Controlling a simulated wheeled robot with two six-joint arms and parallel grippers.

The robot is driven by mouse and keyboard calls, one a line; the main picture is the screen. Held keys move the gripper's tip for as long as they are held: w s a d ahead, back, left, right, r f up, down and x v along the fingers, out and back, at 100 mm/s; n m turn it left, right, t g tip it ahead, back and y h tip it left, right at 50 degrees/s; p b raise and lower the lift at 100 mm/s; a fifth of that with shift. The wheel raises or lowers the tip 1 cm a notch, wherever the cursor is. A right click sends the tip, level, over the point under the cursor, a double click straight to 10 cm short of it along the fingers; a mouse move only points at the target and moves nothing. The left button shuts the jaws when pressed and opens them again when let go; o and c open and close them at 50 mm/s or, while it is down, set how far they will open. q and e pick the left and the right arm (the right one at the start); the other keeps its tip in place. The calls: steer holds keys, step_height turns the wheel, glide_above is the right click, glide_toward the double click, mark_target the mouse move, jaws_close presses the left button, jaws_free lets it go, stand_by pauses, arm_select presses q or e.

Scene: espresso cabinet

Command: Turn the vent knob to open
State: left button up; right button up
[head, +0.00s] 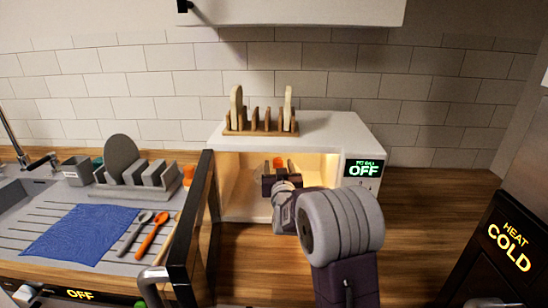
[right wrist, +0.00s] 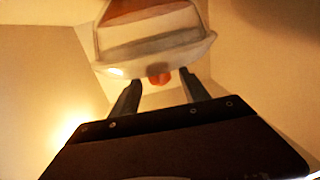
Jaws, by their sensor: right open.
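A white cabinet (head: 350,142) stands on the wooden counter with its front open and its inside lit warm. My right gripper (head: 281,166) reaches into the opening and is open. A small orange-red part (head: 278,161), which may be the vent knob, shows just beyond its fingers. In the right wrist view this orange-red part (right wrist: 160,78) sits between and just beyond the open fingertips (right wrist: 160,80), below a pale, rimmed piece (right wrist: 155,45). Contact cannot be told. No knob marking can be read. My left gripper is not in view.
The black-framed door (head: 192,230) stands swung open at the left of the opening. A wooden rack (head: 262,126) sits on the cabinet top. A green "OFF" display (head: 362,169) is on its right front. A sink drainer with a blue cloth (head: 75,234) lies left; the counter (head: 430,200) right is clear.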

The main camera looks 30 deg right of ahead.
mark_target(277, 158)
steer(key=x, duration=0.5)
steer(key=shift+w+d, duration=0.15)
steer(key=shift+w, duration=0.2)
jaws_close()
steer(key=shift+r+m+g+h+p, duration=0.2)
steer(key=shift+m+g+h+p, duration=0.3)
steer(key=shift+m+h+p, duration=0.35)
steer(key=shift+s+d+f+h, duration=0.1)
steer(key=shift+d+h, duration=0.05)
steer(key=shift+h, duration=0.3)
